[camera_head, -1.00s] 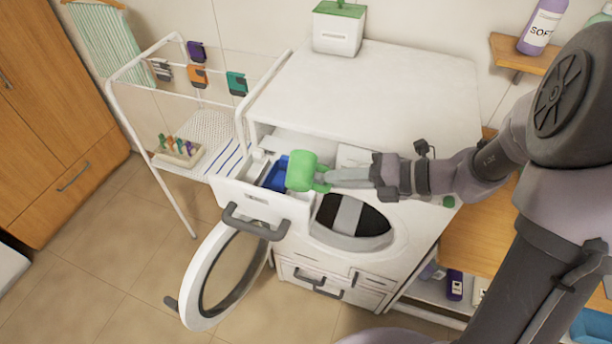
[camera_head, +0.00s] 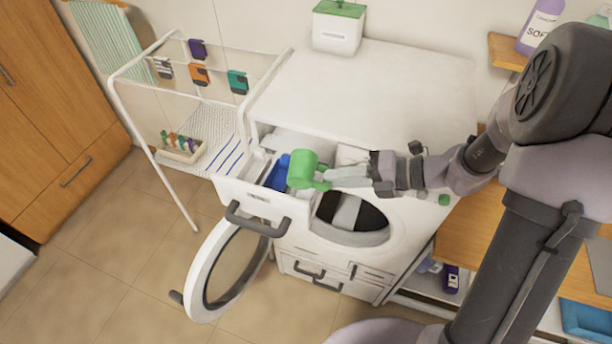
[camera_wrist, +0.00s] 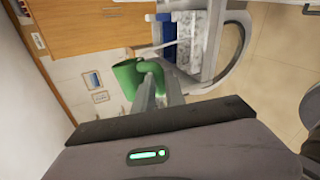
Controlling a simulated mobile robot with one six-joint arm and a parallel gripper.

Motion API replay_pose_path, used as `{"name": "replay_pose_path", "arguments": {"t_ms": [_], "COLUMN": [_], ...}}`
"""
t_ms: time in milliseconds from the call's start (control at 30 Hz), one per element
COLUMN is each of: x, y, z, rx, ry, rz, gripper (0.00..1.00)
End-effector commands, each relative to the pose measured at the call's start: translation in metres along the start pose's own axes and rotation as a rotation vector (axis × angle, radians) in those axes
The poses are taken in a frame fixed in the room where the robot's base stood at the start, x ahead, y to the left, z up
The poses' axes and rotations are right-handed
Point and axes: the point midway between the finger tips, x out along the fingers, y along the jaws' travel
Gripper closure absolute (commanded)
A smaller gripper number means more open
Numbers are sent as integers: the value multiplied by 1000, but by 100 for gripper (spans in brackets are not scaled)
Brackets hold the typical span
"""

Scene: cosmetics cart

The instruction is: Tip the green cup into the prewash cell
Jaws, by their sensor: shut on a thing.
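The green cup (camera_head: 301,168) is above the pulled-out detergent drawer (camera_head: 262,197) of the white washer. It looks tilted, and what is inside it does not show. My gripper (camera_head: 329,179) is shut on the cup's handle, coming from the right. The wrist view shows the cup (camera_wrist: 126,78) and the fingers of my gripper (camera_wrist: 160,84) at its handle. The drawer has a blue part (camera_head: 279,173) just left of the cup and pale compartments around it. The cup hides part of the drawer, and I cannot tell which compartment is the prewash cell.
The round washer door (camera_head: 228,270) hangs open in front. A drying rack (camera_head: 172,138) with several coloured clips stands left. A white box (camera_head: 338,28) with a green lid is at the back of the washer top, which is otherwise clear.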

Motion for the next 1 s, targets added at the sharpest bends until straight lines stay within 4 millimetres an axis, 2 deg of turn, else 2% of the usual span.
{"name": "replay_pose_path", "arguments": {"t_ms": [1000], "x": [3], "y": [-6], "z": [0], "rx": [113], "ry": [53], "rz": [-2], "gripper": [100]}}
